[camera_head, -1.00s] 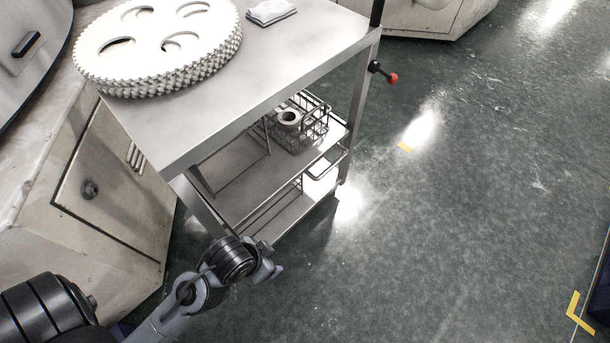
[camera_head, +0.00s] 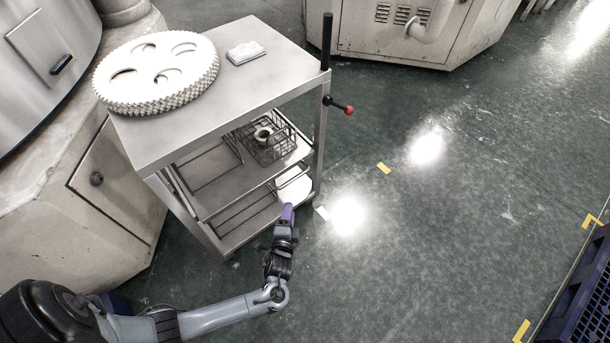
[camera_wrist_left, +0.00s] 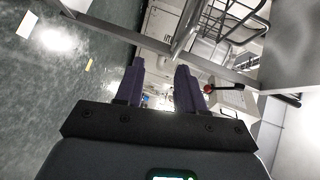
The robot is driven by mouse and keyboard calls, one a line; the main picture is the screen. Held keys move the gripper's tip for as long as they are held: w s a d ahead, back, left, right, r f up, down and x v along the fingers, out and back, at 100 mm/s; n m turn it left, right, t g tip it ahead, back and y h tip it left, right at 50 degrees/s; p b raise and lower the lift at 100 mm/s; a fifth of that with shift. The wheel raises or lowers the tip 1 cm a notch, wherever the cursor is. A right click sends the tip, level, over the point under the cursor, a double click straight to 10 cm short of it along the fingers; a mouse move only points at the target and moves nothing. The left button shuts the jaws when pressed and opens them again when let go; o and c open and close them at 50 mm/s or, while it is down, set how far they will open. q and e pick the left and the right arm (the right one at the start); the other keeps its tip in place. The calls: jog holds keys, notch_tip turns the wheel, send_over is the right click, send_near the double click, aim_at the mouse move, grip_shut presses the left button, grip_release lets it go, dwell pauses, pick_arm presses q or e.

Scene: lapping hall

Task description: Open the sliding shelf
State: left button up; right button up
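The grey metal cart (camera_head: 205,128) has a sliding shelf (camera_head: 222,190) at mid-height, under its top. A thin wire handle (camera_head: 292,178) sits on the shelf's front edge. A wire basket (camera_head: 268,150) with a metal ring in it stands on the shelf. My left gripper (camera_head: 288,210) has purple fingers and is just below and in front of the handle in the head view. My right gripper is in neither view.
A red-knobbed lever (camera_head: 348,110) sticks out from the cart's right post. Machine housings stand left and behind. The green floor (camera_head: 420,240) to the right is clear up to a blue pallet (camera_head: 580,300).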

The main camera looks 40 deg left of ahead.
aim_at(294, 178)
pick_arm(q)
jog(key=w+a+b, duration=0.2)
jog(key=w, duration=0.1)
jog(key=w+a+r+b, duration=0.1)
jog(key=w+a, duration=0.1)
jog(key=w, duration=0.2)
jog(key=w+a+b, duration=0.2)
jog(key=w, duration=0.1)
jog(key=shift+w+a+r+b, duration=0.15)
jog(key=shift+w+a+b, duration=0.15)
jog(key=shift+w, duration=0.25)
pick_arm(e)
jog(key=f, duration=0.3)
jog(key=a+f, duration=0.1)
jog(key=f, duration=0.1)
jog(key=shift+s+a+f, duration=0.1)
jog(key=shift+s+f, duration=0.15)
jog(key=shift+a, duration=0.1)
pick_arm(q)
jog(key=shift+c, duration=1.1)
grip_shut()
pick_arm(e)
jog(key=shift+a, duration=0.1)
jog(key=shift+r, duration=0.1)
